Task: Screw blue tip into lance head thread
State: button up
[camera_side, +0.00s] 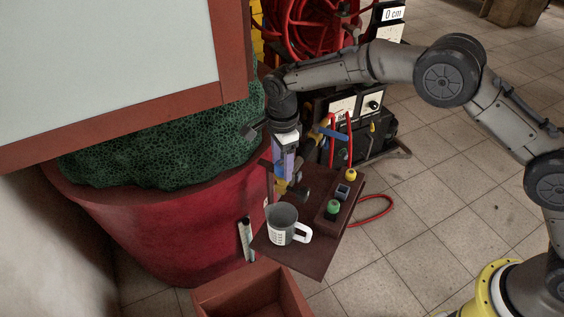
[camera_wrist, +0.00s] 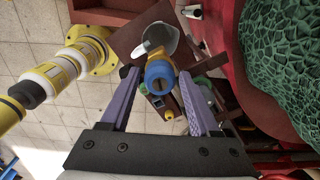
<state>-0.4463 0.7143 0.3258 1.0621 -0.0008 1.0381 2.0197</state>
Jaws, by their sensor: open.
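In the wrist view, the blue tip (camera_wrist: 158,75) is a round ring-like piece seen end-on between my fingers, with visible gaps at both sides. A yellow part (camera_wrist: 149,46), possibly the lance head, shows just beyond it; the view does not tell whether the two are joined, and no thread is visible. My gripper (camera_wrist: 157,84) is open, its two purple fingers on either side of the blue tip. In the side view, my gripper (camera_side: 284,176) points down over the small brown table, just above a small yellow piece (camera_side: 281,187). The blue tip is hard to make out there.
A white mug (camera_side: 282,226) stands on the brown table (camera_side: 310,259), near the gripper. A red tub (camera_side: 170,235) stands close left, a brown crate (camera_side: 250,295) in front. A red hose (camera_side: 376,212) lies behind.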

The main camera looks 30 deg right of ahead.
jog(key=c, duration=0.7)
jog(key=shift+m, duration=0.9)
jog(key=shift+c, duration=0.2)
jog(key=shift+m, duration=0.8)
jog(key=shift+m, duration=0.9)
